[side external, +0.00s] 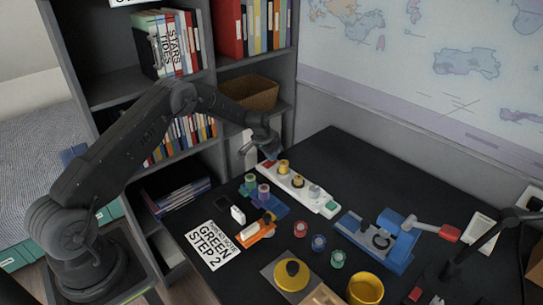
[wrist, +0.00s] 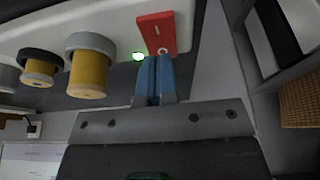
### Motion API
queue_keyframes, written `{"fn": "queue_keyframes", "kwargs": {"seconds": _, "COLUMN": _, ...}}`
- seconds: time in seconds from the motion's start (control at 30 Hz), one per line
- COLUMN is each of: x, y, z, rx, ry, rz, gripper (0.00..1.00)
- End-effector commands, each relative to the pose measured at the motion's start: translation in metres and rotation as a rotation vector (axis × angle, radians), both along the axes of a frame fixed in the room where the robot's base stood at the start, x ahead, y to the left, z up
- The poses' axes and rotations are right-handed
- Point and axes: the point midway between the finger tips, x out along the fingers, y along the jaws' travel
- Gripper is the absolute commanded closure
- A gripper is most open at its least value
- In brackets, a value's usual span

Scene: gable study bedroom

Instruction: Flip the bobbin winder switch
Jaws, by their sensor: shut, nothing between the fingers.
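The white bobbin winder (side external: 318,200) lies on the dark desk with yellow spools standing on it. In the side view the red switch (side external: 268,164) is at the winder's far left end. My gripper (side external: 268,154) is just above that end. In the wrist view its blue fingers (wrist: 154,62) are shut together, empty, with their tips by the O end of the switch. I cannot tell whether they touch it.
A blue rack with thread spools (side external: 264,207), an orange block (side external: 260,230) and a paper sign (side external: 213,246) lie in front of the winder. A blue machine (side external: 385,243) stands to the right. A bookshelf (side external: 205,80) is close behind my arm.

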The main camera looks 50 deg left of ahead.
Motion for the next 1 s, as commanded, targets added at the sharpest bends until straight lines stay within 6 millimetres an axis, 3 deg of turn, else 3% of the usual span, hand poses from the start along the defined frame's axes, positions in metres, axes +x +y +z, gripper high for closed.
{"fn": "queue_keyframes", "kwargs": {"seconds": 0.6, "x": 0.005, "y": 0.000, "z": -0.013, "rx": 0.000, "ry": 0.001, "rz": 0.000, "gripper": 1.00}}
{"fn": "queue_keyframes", "kwargs": {"seconds": 1.0, "x": -0.007, "y": -0.002, "z": -0.016, "rx": -0.004, "ry": 0.014, "rz": -0.004, "gripper": 1.00}}
